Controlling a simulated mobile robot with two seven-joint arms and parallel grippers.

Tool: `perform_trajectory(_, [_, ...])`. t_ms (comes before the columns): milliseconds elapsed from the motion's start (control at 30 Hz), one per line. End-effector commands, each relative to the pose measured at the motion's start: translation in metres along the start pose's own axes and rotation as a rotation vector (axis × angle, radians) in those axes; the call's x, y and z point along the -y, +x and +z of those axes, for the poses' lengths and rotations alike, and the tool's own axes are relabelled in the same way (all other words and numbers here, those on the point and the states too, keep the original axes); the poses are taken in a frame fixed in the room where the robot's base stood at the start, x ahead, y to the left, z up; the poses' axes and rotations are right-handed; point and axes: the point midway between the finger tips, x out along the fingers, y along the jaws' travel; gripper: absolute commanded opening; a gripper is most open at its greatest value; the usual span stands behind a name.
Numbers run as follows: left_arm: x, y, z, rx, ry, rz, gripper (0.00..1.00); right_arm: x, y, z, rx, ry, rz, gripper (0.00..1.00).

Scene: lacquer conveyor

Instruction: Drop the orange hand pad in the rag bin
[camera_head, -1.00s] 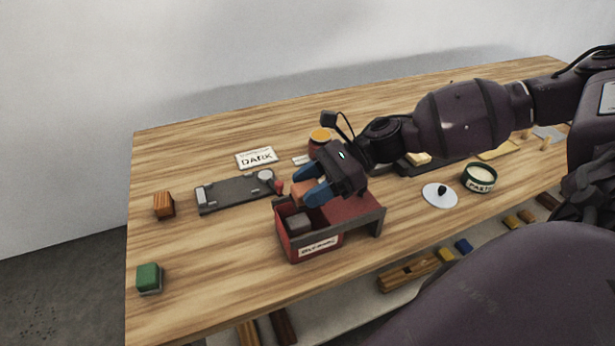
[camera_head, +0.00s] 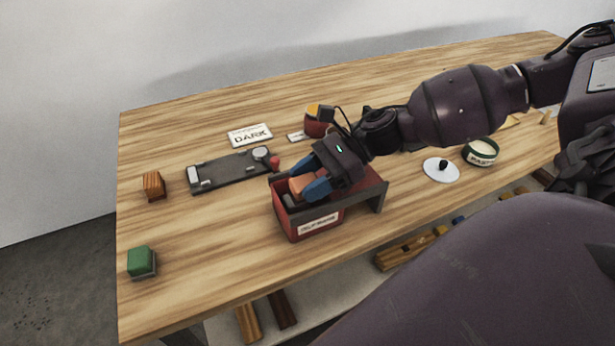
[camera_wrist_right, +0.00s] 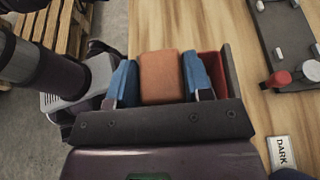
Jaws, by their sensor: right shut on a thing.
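The orange hand pad (camera_head: 302,185) is held between the blue fingertips of my right gripper (camera_head: 307,183). It also shows in the right wrist view as an orange-brown block (camera_wrist_right: 161,78) between both blue fingers. My right gripper is shut on it. The red rag bin (camera_head: 317,222) stands near the table's front edge, with a label on its front. The pad is at the bin's open left part, over or just inside its mouth; I cannot tell its exact depth. A dark grey block in the bin is partly hidden by the gripper. My left gripper is not in view.
A dark grey clamp plate (camera_head: 228,171) with a red knob lies behind the bin. A wooden block (camera_head: 153,186) and a green block (camera_head: 140,262) sit at the left. A DARK card (camera_head: 250,136), a red jar (camera_head: 316,122), a white lid (camera_head: 441,170) and a paste tub (camera_head: 481,152) are also on the table.

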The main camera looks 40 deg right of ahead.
Motion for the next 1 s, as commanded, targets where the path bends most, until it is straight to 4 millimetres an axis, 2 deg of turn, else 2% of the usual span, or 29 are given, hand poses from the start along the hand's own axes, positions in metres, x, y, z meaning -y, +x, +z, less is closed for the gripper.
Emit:
perform_trajectory(100, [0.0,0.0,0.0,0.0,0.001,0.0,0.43,0.0,0.0,0.001,0.0,-0.001,0.0,0.23])
perform_trajectory(133, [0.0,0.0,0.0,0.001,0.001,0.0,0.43,0.0,0.0,0.001,0.0,-0.001,0.0,0.51])
perform_trajectory(300, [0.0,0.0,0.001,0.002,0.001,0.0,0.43,0.0,0.0,0.0,0.0,0.0,0.0,0.76])
perform_trajectory(667, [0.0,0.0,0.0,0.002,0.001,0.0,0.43,0.0,-0.004,0.0,-0.001,0.0,-0.001,0.76])
perform_trajectory(833, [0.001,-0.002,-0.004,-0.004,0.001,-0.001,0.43,0.0,-0.021,0.0,-0.003,0.001,-0.003,0.76])
perform_trajectory(1000, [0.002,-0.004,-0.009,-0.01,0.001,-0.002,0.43,0.0,-0.048,0.001,-0.003,0.001,-0.004,0.76])
